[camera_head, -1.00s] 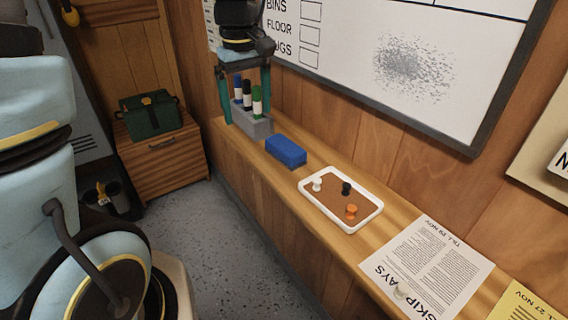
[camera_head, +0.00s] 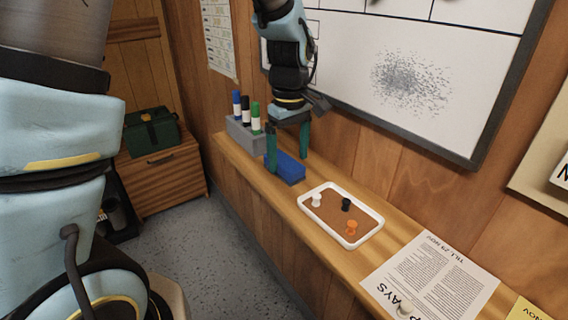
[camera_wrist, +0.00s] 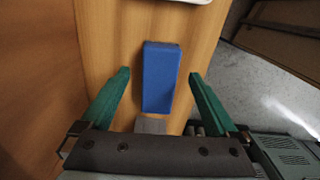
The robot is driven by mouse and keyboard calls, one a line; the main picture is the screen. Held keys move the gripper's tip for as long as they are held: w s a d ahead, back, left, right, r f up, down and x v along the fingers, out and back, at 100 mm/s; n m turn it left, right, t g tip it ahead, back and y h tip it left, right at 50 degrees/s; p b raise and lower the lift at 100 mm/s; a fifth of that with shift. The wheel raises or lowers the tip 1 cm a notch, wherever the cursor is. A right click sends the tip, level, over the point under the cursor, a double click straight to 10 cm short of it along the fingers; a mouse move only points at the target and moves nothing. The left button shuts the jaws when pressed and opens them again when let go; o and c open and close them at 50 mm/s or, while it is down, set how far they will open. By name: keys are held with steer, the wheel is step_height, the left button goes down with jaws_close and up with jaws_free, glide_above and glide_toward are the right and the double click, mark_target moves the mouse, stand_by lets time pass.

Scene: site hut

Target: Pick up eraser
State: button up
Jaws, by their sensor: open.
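The eraser is a blue block (camera_head: 290,169) lying on the wooden ledge between the marker holder and the white tray. In the wrist view the blue eraser (camera_wrist: 160,76) lies lengthwise, ahead of and between the two green fingers. My gripper (camera_head: 288,162) is open and points down over the eraser, with one finger on either side of it in the head view. It also shows in the wrist view (camera_wrist: 160,74), with clear gaps between each finger and the eraser. The fingers partly hide the eraser in the head view. I cannot tell how high the fingertips are above the ledge.
A grey holder (camera_head: 240,137) with several markers stands left of the eraser. A white-rimmed tray (camera_head: 310,208) with push pins lies to its right, then a paper notice (camera_head: 436,275). The whiteboard (camera_head: 450,60) hangs on the wall behind. The ledge (camera_head: 262,183) is narrow.

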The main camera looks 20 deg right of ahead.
steer(key=shift+f, duration=1.4)
steer(key=shift+c, duration=0.3)
steer(key=c, duration=1.4)
steer(key=shift+r, duration=0.1)
